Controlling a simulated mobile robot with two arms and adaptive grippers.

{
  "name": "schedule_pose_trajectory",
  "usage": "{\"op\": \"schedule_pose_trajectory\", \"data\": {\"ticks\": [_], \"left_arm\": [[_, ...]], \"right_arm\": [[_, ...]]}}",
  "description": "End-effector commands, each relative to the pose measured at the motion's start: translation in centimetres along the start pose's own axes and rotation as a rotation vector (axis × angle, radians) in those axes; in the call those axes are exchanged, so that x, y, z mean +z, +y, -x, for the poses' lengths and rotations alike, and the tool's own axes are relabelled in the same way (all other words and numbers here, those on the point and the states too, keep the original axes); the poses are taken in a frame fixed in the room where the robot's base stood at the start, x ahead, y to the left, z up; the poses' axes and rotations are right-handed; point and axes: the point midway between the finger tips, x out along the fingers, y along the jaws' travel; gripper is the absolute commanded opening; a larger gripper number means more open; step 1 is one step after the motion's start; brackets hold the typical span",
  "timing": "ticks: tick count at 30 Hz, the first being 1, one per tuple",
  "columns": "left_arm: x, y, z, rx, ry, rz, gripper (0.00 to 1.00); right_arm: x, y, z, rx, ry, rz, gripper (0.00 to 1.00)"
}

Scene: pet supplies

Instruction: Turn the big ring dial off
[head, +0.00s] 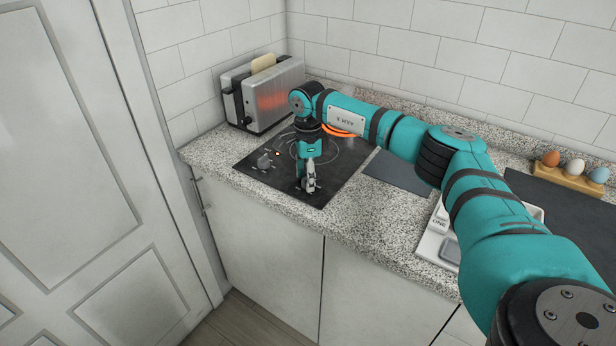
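The black hob (345,170) is set into the speckled worktop. A ring at its back (340,132) glows orange, partly hidden behind my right arm. My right gripper (309,188) points down over the hob's front part, to the right of that dial. Its fingers are small and dark here, and I cannot tell whether they are open or shut on something. Anything directly beneath the gripper is hidden. My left gripper is not in view.
A metal toaster (270,95) with bread in it stands behind the hob at the left. A dark grey board (396,172) lies to the right. Eggs in a wooden holder (568,178) stand far right. Tiled walls close off the back.

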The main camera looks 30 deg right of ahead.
Motion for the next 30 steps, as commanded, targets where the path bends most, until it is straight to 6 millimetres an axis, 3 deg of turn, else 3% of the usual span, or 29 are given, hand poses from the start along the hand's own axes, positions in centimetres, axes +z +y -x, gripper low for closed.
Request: {"op": "schedule_pose_trajectory", "data": {"ticks": [9, 13, 24, 30], "left_arm": [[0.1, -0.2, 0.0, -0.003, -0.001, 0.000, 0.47], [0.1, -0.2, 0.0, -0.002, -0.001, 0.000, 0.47], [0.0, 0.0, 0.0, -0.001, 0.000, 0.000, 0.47], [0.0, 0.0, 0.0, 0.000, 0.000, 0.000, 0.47]], "right_arm": [[0.0, 0.1, -0.1, 0.004, 0.002, -0.001, 0.56], [0.0, 0.0, 0.8, 0.002, 0.001, -0.001, 0.56], [0.0, 0.0, 8.2, 0.000, 0.000, -0.001, 0.56], [0.0, 0.0, 11.0, 0.002, 0.001, -0.001, 0.56]]}}
